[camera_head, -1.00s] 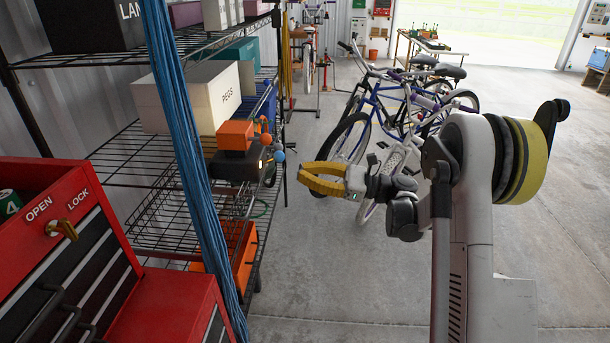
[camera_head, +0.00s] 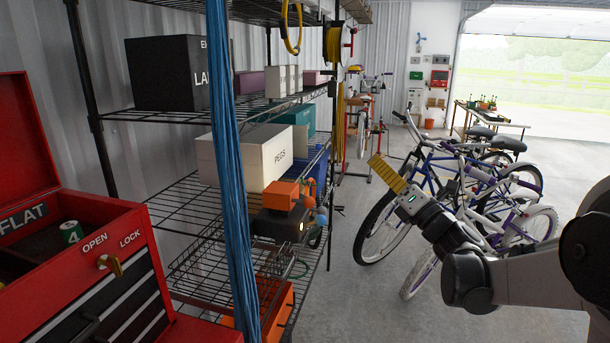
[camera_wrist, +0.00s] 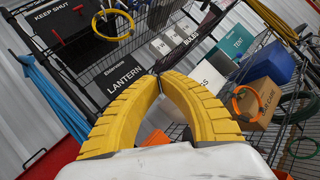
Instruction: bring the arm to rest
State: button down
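My gripper (camera_head: 376,159) is in the air right of the wire shelf, in front of the bicycles in the head view. Its yellow fingers point up and to the left. In the wrist view the two curved fingers (camera_wrist: 159,78) meet at their tips, with no object held between them. My arm comes in from the right edge of the head view, with its wrist bent upward.
The wire shelf (camera_head: 158,115) holds the lantern box (camera_head: 165,75) and the pegs box (camera_head: 262,158). A red tool chest (camera_head: 125,280) stands at left. Bicycles (camera_head: 455,185) stand behind my arm. Blue cords (camera_head: 228,150) hang before the shelf. Bare floor shows at lower right.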

jog(key=s+d+r+m+t+h, duration=0.25)
jog(key=d+m+h, duration=0.25)
jog(key=m+h, duration=0.6)
jog(key=s+d+f+m+g+h, duration=0.2)
jog(key=s+f+m+g+h, duration=0.15)
jog(key=s+m, duration=0.55)
jog(key=s+a+f+m+g+y, duration=0.1)
jog(key=s+a+f+m+g, duration=0.2)
jog(key=s+f, duration=0.7)
jog(key=s+a+f+m+g+y, duration=0.2)
jog(key=s+a+f+m+g, duration=0.2)
jog(key=s+f+m+g, duration=0.4)
jog(key=s+f+m, duration=0.3)
jog(key=s, duration=0.2)
jog(key=shift+f, duration=0.15)
